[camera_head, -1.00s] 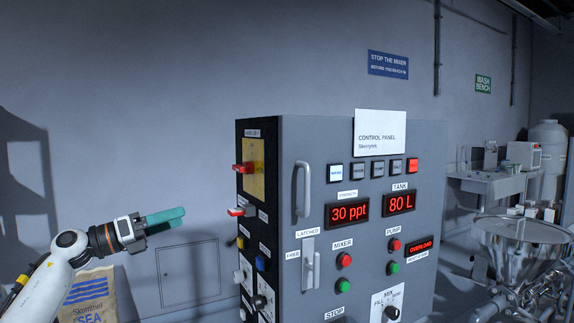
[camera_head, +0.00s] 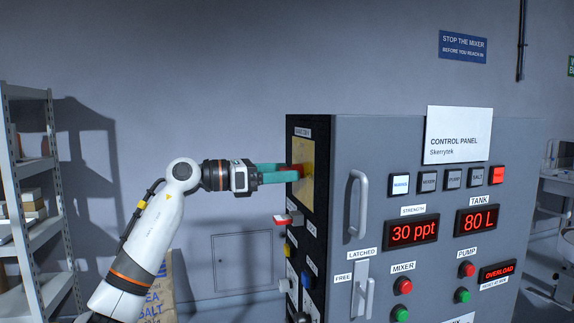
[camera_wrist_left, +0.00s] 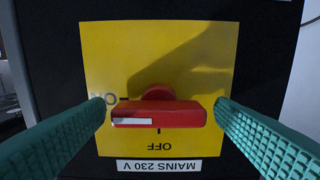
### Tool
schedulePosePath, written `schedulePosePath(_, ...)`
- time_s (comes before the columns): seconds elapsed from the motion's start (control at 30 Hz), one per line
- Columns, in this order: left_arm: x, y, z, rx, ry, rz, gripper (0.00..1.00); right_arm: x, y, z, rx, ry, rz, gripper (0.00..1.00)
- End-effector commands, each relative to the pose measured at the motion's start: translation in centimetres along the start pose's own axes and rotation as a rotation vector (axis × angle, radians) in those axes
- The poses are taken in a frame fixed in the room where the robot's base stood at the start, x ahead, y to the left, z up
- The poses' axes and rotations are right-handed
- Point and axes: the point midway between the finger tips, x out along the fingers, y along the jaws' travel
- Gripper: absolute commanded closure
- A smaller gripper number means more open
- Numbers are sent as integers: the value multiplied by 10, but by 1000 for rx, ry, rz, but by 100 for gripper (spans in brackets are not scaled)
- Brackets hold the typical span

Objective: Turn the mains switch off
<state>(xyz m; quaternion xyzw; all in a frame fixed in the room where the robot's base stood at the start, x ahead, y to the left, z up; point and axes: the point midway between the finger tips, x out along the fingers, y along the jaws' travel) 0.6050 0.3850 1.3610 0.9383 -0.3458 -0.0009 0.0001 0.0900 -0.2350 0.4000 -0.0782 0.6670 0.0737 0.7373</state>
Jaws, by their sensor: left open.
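The mains switch is a red handle (camera_wrist_left: 158,114) on a yellow plate (camera_wrist_left: 205,45), seen upside down in the left wrist view. The handle lies horizontal, its white mark at the left end, beside the word ON; OFF is below it. My left gripper (camera_wrist_left: 160,110) is open, with one green finger beyond each end of the handle and a small visible gap at each side. In the head view my left gripper (camera_head: 290,173) reaches the yellow plate (camera_head: 307,190) on the panel's dark side, its fingers partly hiding the red handle. My right gripper is not in view.
The grey control panel (camera_head: 335,220) has a vertical handle (camera_head: 357,205) at its front left. A red-and-white lever (camera_head: 287,219) juts out below the mains switch, with knobs beneath. A shelf rack (camera_head: 30,93) stands at the left. A salt sack (camera_head: 160,295) stands behind my arm.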

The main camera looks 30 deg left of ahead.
Motion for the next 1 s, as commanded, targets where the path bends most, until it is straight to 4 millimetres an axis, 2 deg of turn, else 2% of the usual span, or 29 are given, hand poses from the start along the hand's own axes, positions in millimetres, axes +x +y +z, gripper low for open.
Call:
schedulePosePath(0.2,16,0,-1,1,0,1,22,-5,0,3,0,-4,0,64)
schedulePosePath(0.47,16,0,0,1,0,1,22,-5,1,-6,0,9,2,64)
schedulePosePath(0.73,16,0,0,0,0,1,64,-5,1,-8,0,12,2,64)
schedulePosePath(1.0,16,0,0,-25,-1,0,66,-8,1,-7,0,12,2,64)
